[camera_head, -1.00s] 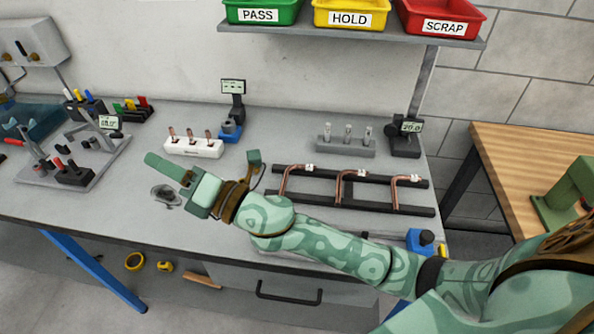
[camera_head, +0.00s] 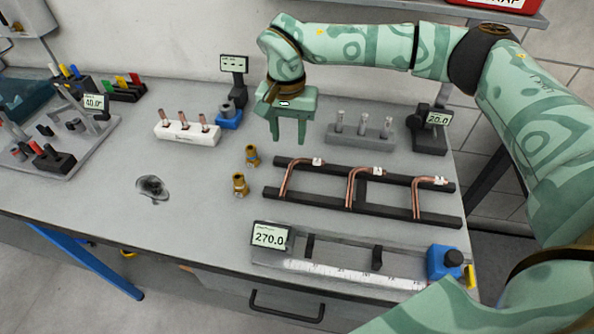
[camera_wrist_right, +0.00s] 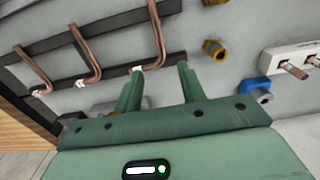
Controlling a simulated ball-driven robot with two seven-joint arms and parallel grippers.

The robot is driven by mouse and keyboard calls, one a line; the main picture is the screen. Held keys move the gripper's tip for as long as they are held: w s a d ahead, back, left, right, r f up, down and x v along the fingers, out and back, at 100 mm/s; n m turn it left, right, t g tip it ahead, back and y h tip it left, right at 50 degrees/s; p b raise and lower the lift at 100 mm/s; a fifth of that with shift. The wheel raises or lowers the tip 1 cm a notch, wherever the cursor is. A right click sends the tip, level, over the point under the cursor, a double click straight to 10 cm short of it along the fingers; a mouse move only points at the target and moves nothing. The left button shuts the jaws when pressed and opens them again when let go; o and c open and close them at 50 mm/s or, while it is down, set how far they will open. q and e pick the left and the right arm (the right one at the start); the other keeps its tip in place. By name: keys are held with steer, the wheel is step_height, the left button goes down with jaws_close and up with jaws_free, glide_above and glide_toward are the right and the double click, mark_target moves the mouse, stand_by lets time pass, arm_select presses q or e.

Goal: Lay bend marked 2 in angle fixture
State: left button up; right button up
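Three copper bends lie across a black rack (camera_head: 270,193): a left bend (camera_head: 287,182), a middle bend (camera_head: 352,188) and a right bend (camera_head: 416,200). Each has a white tag, too small to read surely, so I cannot tell which is marked 2. The angle fixture (camera_head: 72,160) looks to be the grey plate at far left, with red-handled clamps and a small display (camera_head: 93,102). No bend shows in it. My right gripper (camera_head: 289,141) is open and empty, pointing down above the bench behind the rack's left end; its spread fingers show in the wrist view (camera_wrist_right: 159,80). My left gripper is out of view.
Two brass fittings (camera_head: 240,184) stand left of the rack. A white block (camera_head: 187,134) with copper pieces and a grey block (camera_head: 360,141) stand behind. A measuring rail (camera_head: 340,274) reading 270.0 lies in front. The bench between fixture and fittings is mostly clear.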

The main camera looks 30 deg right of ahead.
glide_above(290, 168)
steer(key=f, duration=0.6)
steer(key=shift+s+a+f+b, duration=0.2)
steer(key=shift+b, duration=0.2)
steer(key=f, duration=0.2)
steer(key=f+b, duration=0.1)
steer(key=f, duration=0.1)
steer(key=shift+w+d+f, duration=0.15)
steer(key=shift+w+f, duration=0.05)
steer(key=shift+f, duration=0.05)
jaws_close()
